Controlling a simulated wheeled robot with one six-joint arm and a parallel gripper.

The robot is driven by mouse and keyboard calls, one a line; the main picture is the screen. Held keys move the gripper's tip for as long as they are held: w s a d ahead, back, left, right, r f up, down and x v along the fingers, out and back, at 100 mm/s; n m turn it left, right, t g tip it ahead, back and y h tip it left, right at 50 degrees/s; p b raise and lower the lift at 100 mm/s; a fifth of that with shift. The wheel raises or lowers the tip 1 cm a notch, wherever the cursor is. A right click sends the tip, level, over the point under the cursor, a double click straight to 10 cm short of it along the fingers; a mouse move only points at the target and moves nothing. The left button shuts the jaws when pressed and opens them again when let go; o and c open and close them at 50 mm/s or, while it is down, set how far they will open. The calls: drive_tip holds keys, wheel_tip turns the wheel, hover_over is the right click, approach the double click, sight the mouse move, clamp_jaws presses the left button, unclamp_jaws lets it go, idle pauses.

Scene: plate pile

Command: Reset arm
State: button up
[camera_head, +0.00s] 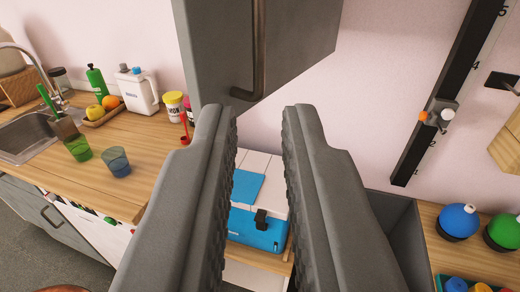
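My gripper (260,118) fills the middle of the view. Its two grey, ridged fingers stand apart with a clear gap between them. Nothing is held in the gap. Through it I see a blue and white cooler box (258,232) with a black latch, lower down and beyond the fingers. No plate shows in this view.
A wooden counter (140,165) at left carries a sink (22,140), a green cup (77,148), a blue cup (116,161), a fruit tray and bottles. A grey cabinet (225,50) hangs above the fingertips. Blue (458,221) and green round objects sit at right.

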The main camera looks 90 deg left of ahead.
drive_tip(key=s+a+f+m+t+h, duration=0.3)
drive_tip(key=s+m+t+h, duration=0.1)
drive_tip(key=s+m, duration=0.2)
drive_tip(key=s+a+f+m+t+h, duration=0.2)
drive_tip(key=s+f+m+t+h, duration=0.15)
drive_tip(key=s+m, duration=0.25)
drive_tip(key=s+d+f+m+t+h, duration=0.2)
drive_tip(key=s+f, duration=0.4)
drive_tip(key=s, duration=0.4)
drive_tip(key=s+d+f+m+t+h, duration=0.2)
drive_tip(key=s+f+t+h, duration=0.2)
drive_tip(key=s+f, duration=0.3)
drive_tip(key=s+d+f+m+t+h, duration=0.1)
drive_tip(key=s+f, duration=0.6)
drive_tip(key=s, duration=0.8)
drive_tip(key=d+t+h, duration=0.1)
drive_tip(key=t+h, duration=0.1)
drive_tip(key=h, duration=0.1)
drive_tip(key=shift+s+f+m, duration=0.15)
drive_tip(key=shift+m, duration=0.25)
drive_tip(key=shift+a+t+h, duration=0.1)
drive_tip(key=shift+t+h, duration=0.15)
